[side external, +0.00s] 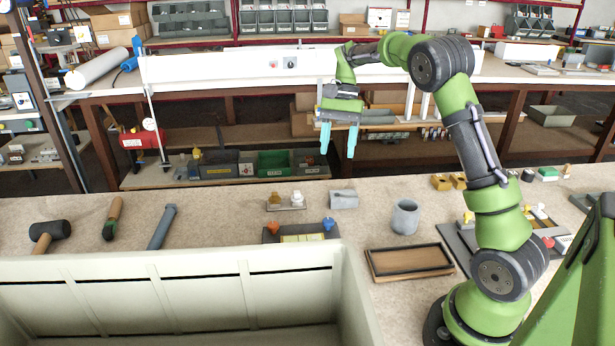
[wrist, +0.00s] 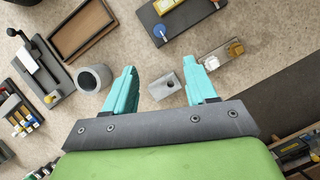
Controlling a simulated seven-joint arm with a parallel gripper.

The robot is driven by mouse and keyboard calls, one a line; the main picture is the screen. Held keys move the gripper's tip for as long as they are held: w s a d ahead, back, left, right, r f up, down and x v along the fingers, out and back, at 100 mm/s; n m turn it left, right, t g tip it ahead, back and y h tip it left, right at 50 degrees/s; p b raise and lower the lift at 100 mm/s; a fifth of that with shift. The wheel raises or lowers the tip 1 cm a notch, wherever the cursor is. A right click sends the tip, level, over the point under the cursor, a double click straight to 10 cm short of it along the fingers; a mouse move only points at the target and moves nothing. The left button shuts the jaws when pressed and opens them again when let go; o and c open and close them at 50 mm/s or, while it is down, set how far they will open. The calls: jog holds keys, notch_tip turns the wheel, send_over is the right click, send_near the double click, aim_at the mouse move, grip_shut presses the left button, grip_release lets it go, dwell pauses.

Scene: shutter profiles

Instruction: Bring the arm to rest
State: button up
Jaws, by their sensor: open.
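My gripper (side external: 338,140) hangs from the raised green arm, well above the far part of the worktable (side external: 240,205). Its two light-blue fingers point down and stand apart with nothing between them. In the wrist view, the open fingers (wrist: 163,88) show from above over the table, and a small grey block (wrist: 164,86) lies on the table far below the gap. The gripper touches nothing.
A large pale bin (side external: 190,290) fills the front left. A mallet (side external: 48,233), a grey cup (side external: 405,217), a wooden tray (side external: 409,262) and small fixtures lie on the table. A shelved bench (side external: 210,72) stands behind. The air around the gripper looks clear.

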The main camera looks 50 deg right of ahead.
jog(key=s+a+r+n+t+h, duration=0.1)
jog(key=s+a+n+t, duration=0.3)
jog(key=s+a, duration=0.5)
jog(key=s+a+r+n+t+h, duration=0.1)
jog(key=s+a+r+n+t, duration=0.3)
jog(key=s+a, duration=0.4)
jog(key=shift+s+a+r+n+t, duration=0.25)
jog(key=shift+s+a+n+t, duration=0.15)
jog(key=shift+a+n, duration=0.35)
